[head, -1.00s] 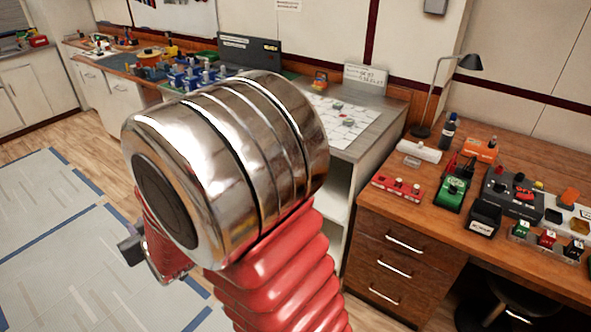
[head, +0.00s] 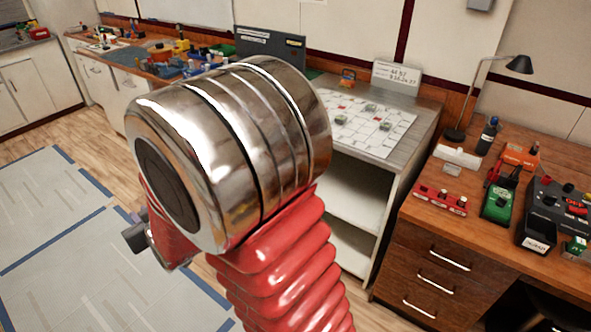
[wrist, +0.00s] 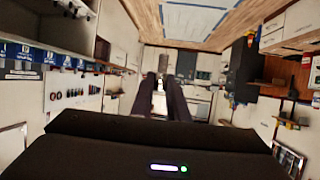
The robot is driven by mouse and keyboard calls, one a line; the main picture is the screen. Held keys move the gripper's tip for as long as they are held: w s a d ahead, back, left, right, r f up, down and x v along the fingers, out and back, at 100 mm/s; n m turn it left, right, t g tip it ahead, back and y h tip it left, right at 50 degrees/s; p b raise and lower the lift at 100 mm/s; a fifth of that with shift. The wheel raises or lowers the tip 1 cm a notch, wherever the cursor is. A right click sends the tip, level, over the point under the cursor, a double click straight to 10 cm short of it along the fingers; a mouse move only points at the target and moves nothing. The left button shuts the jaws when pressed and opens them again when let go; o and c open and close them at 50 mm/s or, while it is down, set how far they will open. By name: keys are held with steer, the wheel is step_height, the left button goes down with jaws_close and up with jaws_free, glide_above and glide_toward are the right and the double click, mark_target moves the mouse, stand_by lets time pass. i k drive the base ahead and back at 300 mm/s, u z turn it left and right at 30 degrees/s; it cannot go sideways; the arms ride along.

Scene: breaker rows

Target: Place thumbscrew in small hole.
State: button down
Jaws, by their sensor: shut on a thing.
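My gripper (wrist: 161,84) shows in the wrist view as two dark fingers close together, pointing away into the room. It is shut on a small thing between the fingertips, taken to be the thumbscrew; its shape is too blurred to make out. I cannot make out the small hole in any view.
A grey-edged table (head: 427,112) with a white marked sheet (head: 385,135) stands behind my arm. A wooden desk (head: 425,235) at right holds a red block (head: 440,199), a green box (head: 497,204) and a lamp (head: 519,64). Open floor (head: 60,235) lies at left.

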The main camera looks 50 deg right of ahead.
mark_target(422, 193)
steer(key=u, duration=0.2)
steer(key=i, duration=0.65)
steer(key=z, duration=2.55)
steer(key=i, duration=1)
